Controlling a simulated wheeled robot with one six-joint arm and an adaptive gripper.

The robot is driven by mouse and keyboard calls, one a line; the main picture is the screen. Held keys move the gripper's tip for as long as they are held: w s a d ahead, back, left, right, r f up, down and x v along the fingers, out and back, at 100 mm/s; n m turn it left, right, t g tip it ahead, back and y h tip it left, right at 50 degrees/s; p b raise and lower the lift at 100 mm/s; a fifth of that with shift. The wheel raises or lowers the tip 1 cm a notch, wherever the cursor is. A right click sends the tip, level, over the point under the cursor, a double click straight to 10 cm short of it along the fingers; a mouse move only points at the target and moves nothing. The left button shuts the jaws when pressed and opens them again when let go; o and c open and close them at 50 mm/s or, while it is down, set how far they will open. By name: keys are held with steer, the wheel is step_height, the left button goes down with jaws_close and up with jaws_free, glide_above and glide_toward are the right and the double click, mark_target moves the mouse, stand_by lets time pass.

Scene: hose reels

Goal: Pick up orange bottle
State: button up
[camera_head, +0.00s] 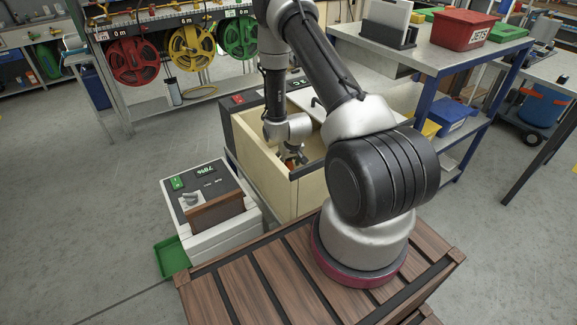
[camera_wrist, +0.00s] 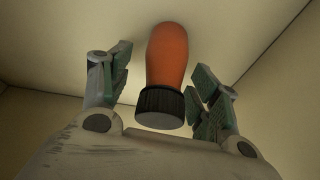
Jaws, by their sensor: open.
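The orange bottle (camera_wrist: 166,58) with a black ribbed cap (camera_wrist: 160,103) shows in the wrist view, inside a cream-walled box. My gripper (camera_wrist: 160,85) is open, with one finger on each side of the bottle and gaps between both fingers and it. In the head view my gripper (camera_head: 292,158) reaches down into the cream box (camera_head: 312,192). Only a small orange patch of the bottle (camera_head: 288,165) shows there; the box wall and my gripper hide the rest.
The box walls stand close around my gripper. A grey control unit (camera_head: 215,205) stands left of the box, with a green tray (camera_head: 172,257) beside it. A blue-framed bench (camera_head: 440,58) with a red bin (camera_head: 464,30) is at right. Hose reels (camera_head: 190,48) hang behind.

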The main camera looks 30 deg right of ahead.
steer(key=shift+c, duration=0.4)
steer(key=c, duration=1)
steer(key=shift+c, duration=0.2)
steer(key=shift+r, duration=0.15)
